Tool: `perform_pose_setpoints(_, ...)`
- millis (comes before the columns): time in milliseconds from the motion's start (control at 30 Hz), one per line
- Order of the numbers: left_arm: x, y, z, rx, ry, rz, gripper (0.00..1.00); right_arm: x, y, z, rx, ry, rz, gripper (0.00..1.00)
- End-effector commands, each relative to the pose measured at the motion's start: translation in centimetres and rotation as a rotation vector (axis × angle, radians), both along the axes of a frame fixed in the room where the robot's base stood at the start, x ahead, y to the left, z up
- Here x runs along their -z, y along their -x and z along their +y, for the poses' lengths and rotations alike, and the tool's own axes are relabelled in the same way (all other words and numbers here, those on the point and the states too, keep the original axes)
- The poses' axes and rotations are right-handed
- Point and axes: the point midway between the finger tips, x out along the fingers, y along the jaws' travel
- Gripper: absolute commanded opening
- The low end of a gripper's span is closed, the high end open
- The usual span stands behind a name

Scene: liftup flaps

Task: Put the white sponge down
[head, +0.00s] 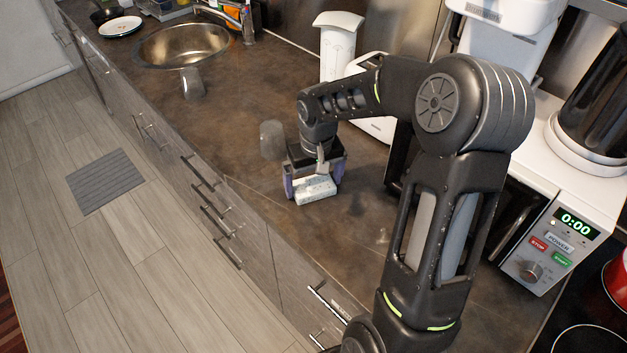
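The white sponge (315,191) is a pale, slightly speckled block at the middle of the dark countertop (235,120). My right gripper (315,183) points down over it, with one purple-tipped finger at each end of the sponge. The fingers appear closed against it. The sponge is at or very close to the counter surface; I cannot tell whether it touches. The gripper body hides part of its top. My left gripper is not in view.
A clear glass (271,140) stands just left of the gripper, another (192,82) near the sink (182,45). A white container (337,48) stands behind. A microwave (550,240) is at the right, behind my arm. The counter's front edge is close by; counter between sink and sponge is mostly clear.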

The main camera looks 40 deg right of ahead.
Motion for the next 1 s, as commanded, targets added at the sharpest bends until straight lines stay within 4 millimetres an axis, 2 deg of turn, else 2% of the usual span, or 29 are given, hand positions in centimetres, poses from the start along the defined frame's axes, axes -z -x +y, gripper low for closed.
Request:
perform_pose_setpoints(267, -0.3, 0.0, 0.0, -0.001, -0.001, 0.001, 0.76, -0.6, 0.0, 0.0, 0.0, 0.001, -0.002, 1.0)
perform_pose_setpoints(367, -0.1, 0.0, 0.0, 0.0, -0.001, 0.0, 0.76, -1.7, 0.1, 0.0, 0.0, 0.002, -0.004, 1.0)
perform_pose_setpoints(800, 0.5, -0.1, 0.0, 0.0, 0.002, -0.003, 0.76, -10.2, 1.1, 0.3, 0.0, 0.002, -0.005, 1.0)
perform_pose_setpoints(1000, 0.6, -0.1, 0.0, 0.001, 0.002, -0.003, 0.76, -12.1, 1.4, 0.4, 0.0, 0.0, -0.001, 1.0)
